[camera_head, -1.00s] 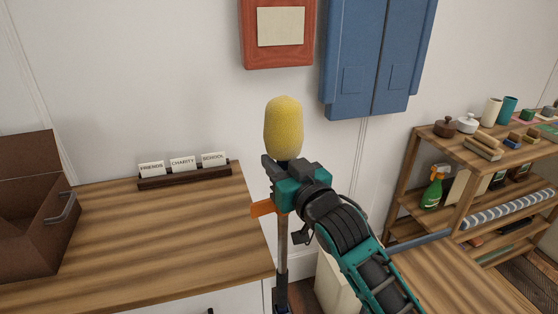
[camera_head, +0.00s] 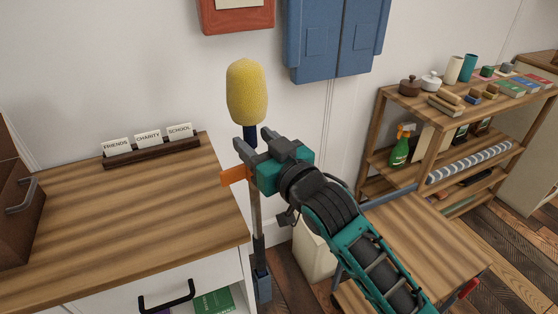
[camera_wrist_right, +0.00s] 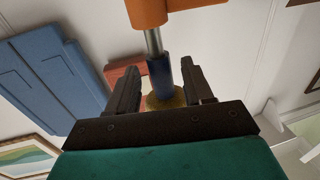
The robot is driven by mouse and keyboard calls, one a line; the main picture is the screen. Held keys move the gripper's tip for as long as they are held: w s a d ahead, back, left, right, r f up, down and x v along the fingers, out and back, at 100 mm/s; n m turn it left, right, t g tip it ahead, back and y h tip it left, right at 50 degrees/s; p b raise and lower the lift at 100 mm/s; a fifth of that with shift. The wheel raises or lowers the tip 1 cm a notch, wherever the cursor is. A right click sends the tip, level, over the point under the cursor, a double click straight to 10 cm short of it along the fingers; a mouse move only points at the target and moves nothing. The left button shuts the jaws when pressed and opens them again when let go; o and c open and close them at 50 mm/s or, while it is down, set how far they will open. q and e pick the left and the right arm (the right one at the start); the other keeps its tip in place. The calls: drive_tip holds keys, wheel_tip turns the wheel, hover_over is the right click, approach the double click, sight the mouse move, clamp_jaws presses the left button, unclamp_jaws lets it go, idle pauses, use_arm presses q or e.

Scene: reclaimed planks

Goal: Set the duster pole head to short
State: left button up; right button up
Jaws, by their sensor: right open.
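The duster pole stands upright beside the wooden counter, with a yellow head (camera_head: 247,91), a dark blue collar (camera_head: 250,133) under it and an orange part (camera_head: 235,176) lower on the grey shaft (camera_head: 257,215). My right gripper (camera_head: 254,143) is open just below the yellow head, by the collar. In the right wrist view the blue collar (camera_wrist_right: 160,78) shows between the two spread fingers, with clear gaps on both sides. The yellow head (camera_wrist_right: 165,102) is partly hidden behind the gripper there, and the orange part (camera_wrist_right: 147,12) is at the top edge. My left gripper is out of view.
The counter (camera_head: 120,215) at left holds a card rack (camera_head: 152,152) and a brown box (camera_head: 18,205). A drawer with a black handle (camera_head: 167,297) stands open below. A blue cabinet (camera_head: 335,40) hangs behind. A low wooden table (camera_head: 430,240) and a filled shelf (camera_head: 450,150) are at right.

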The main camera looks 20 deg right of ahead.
drive_tip(key=v, duration=0.8)
drive_tip(key=shift+s, duration=0.35)
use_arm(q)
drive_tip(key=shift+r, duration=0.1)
use_arm(e)
drive_tip(key=shift+f, duration=0.1)
use_arm(q)
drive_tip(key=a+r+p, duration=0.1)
drive_tip(key=p, duration=0.1)
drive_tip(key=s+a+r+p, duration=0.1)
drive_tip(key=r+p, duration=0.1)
drive_tip(key=p, duration=0.1)
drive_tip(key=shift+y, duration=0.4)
use_arm(e)
drive_tip(key=s+f+g+h, duration=0.1)
drive_tip(key=s+f+g, duration=0.2)
drive_tip(key=f, duration=0.8)
drive_tip(key=s+d+f+g+h, duration=0.1)
drive_tip(key=s+f+g, duration=0.2)
drive_tip(key=s+f, duration=0.5)
wheel_tip(320, 180, down, 4)
drive_tip(key=shift+f+g, duration=0.1)
drive_tip(key=shift+g, duration=0.3)
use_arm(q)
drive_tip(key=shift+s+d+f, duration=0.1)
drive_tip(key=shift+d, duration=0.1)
use_arm(e)
drive_tip(key=shift+d, duration=0.1)
